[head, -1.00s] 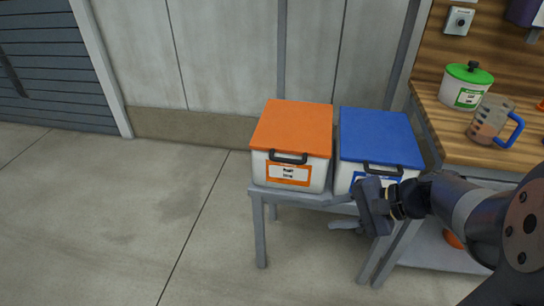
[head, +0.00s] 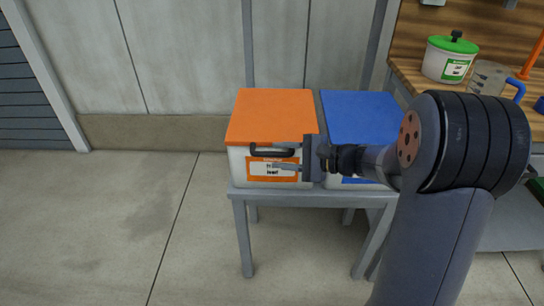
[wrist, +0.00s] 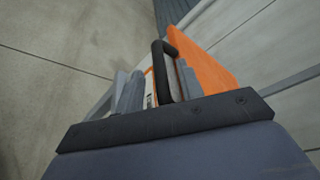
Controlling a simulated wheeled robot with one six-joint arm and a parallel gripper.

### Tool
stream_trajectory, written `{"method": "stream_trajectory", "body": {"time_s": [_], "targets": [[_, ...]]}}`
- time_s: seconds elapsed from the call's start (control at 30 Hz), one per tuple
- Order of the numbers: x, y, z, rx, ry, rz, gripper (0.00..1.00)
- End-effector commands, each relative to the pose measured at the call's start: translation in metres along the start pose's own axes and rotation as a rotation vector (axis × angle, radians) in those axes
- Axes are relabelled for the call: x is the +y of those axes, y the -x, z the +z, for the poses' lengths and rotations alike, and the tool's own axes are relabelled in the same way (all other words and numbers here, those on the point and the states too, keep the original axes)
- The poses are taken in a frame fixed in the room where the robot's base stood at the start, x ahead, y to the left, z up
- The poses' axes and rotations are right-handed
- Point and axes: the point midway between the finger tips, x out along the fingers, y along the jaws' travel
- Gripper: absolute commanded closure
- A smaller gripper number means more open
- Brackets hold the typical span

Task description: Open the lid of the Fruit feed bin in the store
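The orange-lidded white bin (head: 238,166) stands on a grey stand, its lid (head: 272,112) shut. Its front label is partly covered by my gripper and too small to read surely. A black handle (head: 270,150) sits at the lid's front edge. My gripper (head: 280,167) is in front of this bin, just below and right of the handle, pointing left. In the wrist view my gripper (wrist: 158,78) has its two fingers apart, and the black handle (wrist: 163,62) shows between and beyond them. I cannot tell whether they touch it.
A blue-lidded bin (head: 358,115) stands close on the right, partly behind my arm. The grey stand (head: 241,215) carries both. A wooden bench at right holds a green-lidded pot (head: 449,62) and a jug (head: 488,77). The floor at left (head: 110,220) is clear.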

Motion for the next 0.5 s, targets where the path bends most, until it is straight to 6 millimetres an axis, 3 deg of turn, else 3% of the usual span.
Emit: {"method": "stream_trajectory", "body": {"time_s": [0.2,0.5], "targets": [[0.001,-0.025,0.000,-0.002,0.000,0.001,0.64],[0.000,-0.030,0.000,0.000,0.000,0.000,0.64]]}}
